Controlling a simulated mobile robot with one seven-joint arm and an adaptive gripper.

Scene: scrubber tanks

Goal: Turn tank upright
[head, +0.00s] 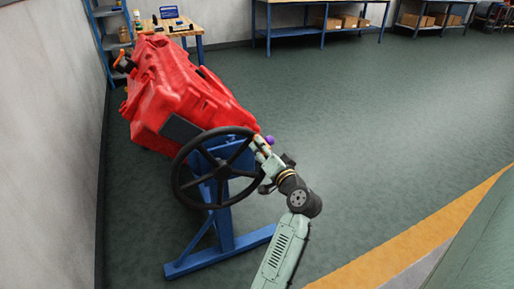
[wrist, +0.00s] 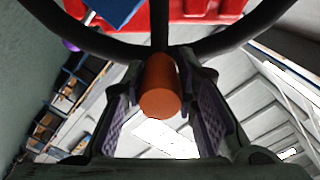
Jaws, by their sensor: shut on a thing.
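The red tank (head: 185,88) sits on a blue stand (head: 222,215) beside the wall in the head view, with its body tilted. A black handwheel (head: 177,178) is mounted at the near end of the stand. Its rim also crosses the top of the wrist view (wrist: 225,47). My gripper (head: 263,158) is at the wheel's right rim. It is shut on an orange handle (wrist: 160,88), which stands between the two fingers in the wrist view. Part of the tank (wrist: 190,8) shows beyond the rim there.
A small purple knob (head: 270,140) shows just beyond my gripper. A wooden workbench (head: 178,30) and blue shelf (head: 110,40) stand behind the tank. The wall (head: 50,130) is close on the left. Green floor (head: 380,120) is clear to the right.

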